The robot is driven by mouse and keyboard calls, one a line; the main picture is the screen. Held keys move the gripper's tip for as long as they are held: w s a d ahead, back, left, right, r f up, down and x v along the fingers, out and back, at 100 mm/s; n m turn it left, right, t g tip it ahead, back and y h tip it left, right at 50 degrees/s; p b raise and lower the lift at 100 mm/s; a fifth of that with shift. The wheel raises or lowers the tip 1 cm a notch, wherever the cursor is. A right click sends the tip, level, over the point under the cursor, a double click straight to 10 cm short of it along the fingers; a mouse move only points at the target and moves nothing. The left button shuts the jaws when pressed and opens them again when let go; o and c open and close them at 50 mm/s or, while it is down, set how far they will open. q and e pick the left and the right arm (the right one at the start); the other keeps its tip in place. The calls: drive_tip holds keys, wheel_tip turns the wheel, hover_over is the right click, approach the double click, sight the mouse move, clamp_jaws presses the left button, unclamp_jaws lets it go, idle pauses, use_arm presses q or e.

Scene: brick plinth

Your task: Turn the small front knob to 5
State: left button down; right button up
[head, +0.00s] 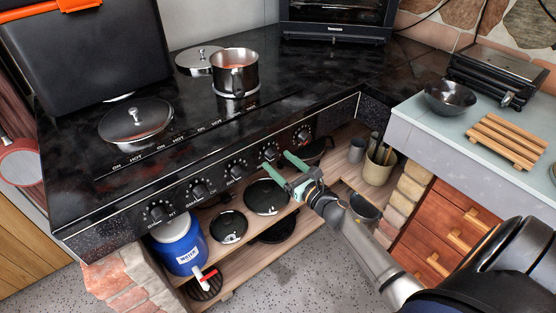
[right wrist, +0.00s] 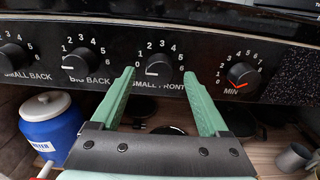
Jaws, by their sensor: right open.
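The small front knob (right wrist: 159,63) is a black dial on the dark stove panel, above the label SMALL FRONT. Its white mark points left, at about 0. In the head view the knob (head: 270,153) is second from the right in the row. My right gripper (head: 277,160) has green fingers and reaches up to the panel from the lower right. In the right wrist view its open fingertips (right wrist: 159,73) lie either side of the knob, with space between them and it. I cannot tell how far in front of the panel they are. My left gripper is not in view.
The big back knob (right wrist: 88,60) is left of the knob; the minute timer (right wrist: 242,74) with a red mark is right. A saucepan (head: 236,80) stands on the black cooktop (head: 185,125). Below are a shelf with pans and a blue water jug (head: 180,245).

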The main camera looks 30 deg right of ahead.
drive_tip(key=shift+w+a, duration=0.1)
drive_tip(key=shift+w, duration=0.55)
drive_tip(key=shift+c, duration=0.2)
clamp_jaws()
